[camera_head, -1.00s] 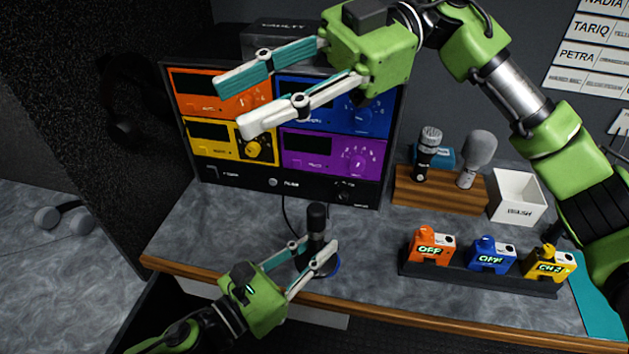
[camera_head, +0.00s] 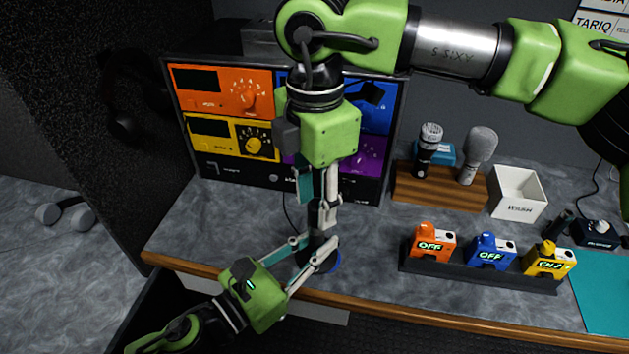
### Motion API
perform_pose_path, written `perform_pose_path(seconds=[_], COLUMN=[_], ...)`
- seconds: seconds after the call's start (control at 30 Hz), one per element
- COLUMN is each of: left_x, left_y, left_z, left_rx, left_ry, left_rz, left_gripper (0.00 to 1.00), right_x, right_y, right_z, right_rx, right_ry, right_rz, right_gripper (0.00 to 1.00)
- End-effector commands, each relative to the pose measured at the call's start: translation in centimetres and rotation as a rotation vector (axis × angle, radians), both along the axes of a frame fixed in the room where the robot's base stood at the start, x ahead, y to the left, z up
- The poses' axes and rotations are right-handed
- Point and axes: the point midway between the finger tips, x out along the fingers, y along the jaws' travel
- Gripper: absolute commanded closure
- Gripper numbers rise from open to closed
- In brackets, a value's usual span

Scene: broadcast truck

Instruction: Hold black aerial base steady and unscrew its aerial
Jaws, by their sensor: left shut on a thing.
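The black aerial base (camera_head: 316,242) stands upright near the table's front edge, with a blue rim at its foot. My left gripper (camera_head: 317,250) is shut on it from the lower left, one finger on each side. My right gripper (camera_head: 318,212) points straight down directly above the base, its fingers at the height of the aerial. The aerial on top is mostly hidden behind the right gripper's fingers. I cannot tell whether those fingers touch it or are closed on it.
A rack with orange (camera_head: 222,90), yellow (camera_head: 232,138), blue and purple units stands behind. A wooden block (camera_head: 440,188) holds two microphones. A white bin (camera_head: 518,195) stands right of it. Orange, blue and yellow packs sit in a dark tray (camera_head: 480,277). A teal mat (camera_head: 605,300) lies far right.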

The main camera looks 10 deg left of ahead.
Motion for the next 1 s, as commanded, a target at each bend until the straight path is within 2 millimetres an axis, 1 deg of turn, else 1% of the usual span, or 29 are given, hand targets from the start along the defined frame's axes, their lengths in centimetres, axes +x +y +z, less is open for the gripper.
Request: perform_pose_path(seconds=[0.03,0.1,0.3,0.4,0.63,0.67,0.7,0.77,1.0], left_x=[0.0,0.0,0.0,0.0,0.0,0.0,0.0,0.0,0.0], left_y=[0.0,0.0,0.0,0.0,0.0,0.0,0.0,0.0,-0.1], left_z=[0.2,0.2,0.2,0.2,0.2,0.2,0.2,0.2,0.2], left_rx=[-0.001,-0.001,-0.001,-0.001,-0.001,-0.001,-0.001,-0.001,-0.001], left_ry=[-0.003,-0.003,-0.003,-0.003,-0.003,-0.003,-0.003,-0.003,-0.003], left_rz=[-0.001,-0.001,-0.001,-0.001,-0.001,-0.001,-0.001,-0.001,-0.002], left_gripper=[1.00,1.00,1.00,1.00,1.00,1.00,1.00,1.00,1.00], right_x=[-0.1,-0.1,-0.1,-0.1,0.0,0.0,0.0,0.0,0.0], right_y=[0.0,0.0,0.0,0.0,0.0,0.0,0.0,0.0,0.1], right_z=[-0.8,-1.8,-3.6,-4.0,-4.0,-4.0,-4.0,-4.0,-3.9], right_rx=[0.000,0.000,0.002,0.002,0.003,0.003,0.003,0.003,0.005], right_ry=[0.001,0.003,0.002,0.002,0.001,0.001,0.001,0.001,0.000], right_rz=[0.001,0.001,0.002,0.002,0.001,0.001,0.001,0.001,0.011], right_gripper=[0.65,0.65,0.65,0.65,0.65,0.73,0.83,0.99,1.00])
